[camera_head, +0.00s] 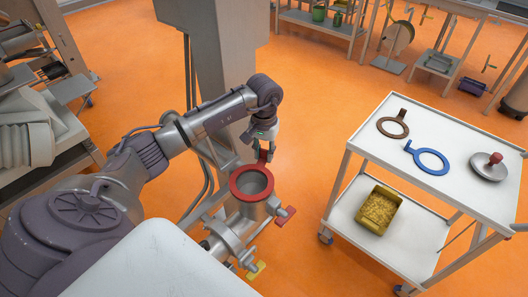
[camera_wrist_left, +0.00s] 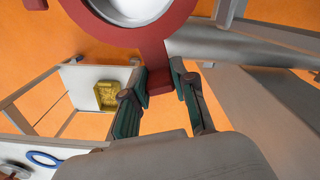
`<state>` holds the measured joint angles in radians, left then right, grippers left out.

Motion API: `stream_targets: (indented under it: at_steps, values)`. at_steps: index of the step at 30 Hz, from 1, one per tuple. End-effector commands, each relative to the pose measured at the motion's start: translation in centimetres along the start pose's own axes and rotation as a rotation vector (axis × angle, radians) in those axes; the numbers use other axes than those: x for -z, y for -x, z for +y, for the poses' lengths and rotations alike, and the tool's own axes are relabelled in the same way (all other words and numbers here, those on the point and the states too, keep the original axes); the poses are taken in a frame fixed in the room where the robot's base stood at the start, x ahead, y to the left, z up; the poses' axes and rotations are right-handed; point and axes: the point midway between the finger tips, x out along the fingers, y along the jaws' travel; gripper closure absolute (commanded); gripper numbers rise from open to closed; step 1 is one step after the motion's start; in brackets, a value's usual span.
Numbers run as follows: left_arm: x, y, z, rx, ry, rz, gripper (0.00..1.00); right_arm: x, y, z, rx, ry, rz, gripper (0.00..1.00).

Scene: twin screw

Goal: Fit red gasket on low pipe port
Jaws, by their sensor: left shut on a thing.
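The red gasket (camera_head: 236,189) is a flat ring with a tab. In the head view it lies over the top of the upright grey pipe port (camera_head: 249,210), roughly lined up with its opening. I cannot tell whether it rests fully on the rim. My left gripper (camera_head: 267,157) is just behind the port, pointing down and shut on the gasket's tab. In the left wrist view the ring of the red gasket (camera_wrist_left: 158,40) is at the top, cut by the frame edge, and its tab sits between the green-padded fingers (camera_wrist_left: 160,80). My right gripper is not in view.
A white cart (camera_head: 455,133) stands to the right, with a brown ring (camera_head: 381,126), a blue ring (camera_head: 443,168) and a red-knobbed disc (camera_head: 488,169) on top. A yellow bin (camera_head: 378,210) is on its lower shelf. A grey column (camera_head: 213,60) rises behind the arm.

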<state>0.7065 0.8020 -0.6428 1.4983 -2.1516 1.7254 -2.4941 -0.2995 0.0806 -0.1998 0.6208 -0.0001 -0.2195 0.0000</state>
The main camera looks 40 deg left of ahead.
Motion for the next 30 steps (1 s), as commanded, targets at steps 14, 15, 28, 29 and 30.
stream_targets:
  at_steps: [14, 15, 28, 29, 30]
  values:
    - [0.01, -0.6, -0.03, 0.001, 0.0, 0.001, 1.0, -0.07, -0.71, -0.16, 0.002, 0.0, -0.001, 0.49]
    - [0.02, -0.58, -0.03, 0.001, 0.0, 0.001, 0.72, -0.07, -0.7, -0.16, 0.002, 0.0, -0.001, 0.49]
    - [0.0, -0.55, 0.0, 0.0, 0.0, 0.0, 0.44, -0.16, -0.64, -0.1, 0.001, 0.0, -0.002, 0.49]
    - [0.0, -0.5, 0.0, 0.0, 0.0, 0.0, 0.44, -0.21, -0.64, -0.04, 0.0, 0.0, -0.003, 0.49]
    - [0.03, -0.35, 0.0, 0.0, 0.0, 0.001, 0.44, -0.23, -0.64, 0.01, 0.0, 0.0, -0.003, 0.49]
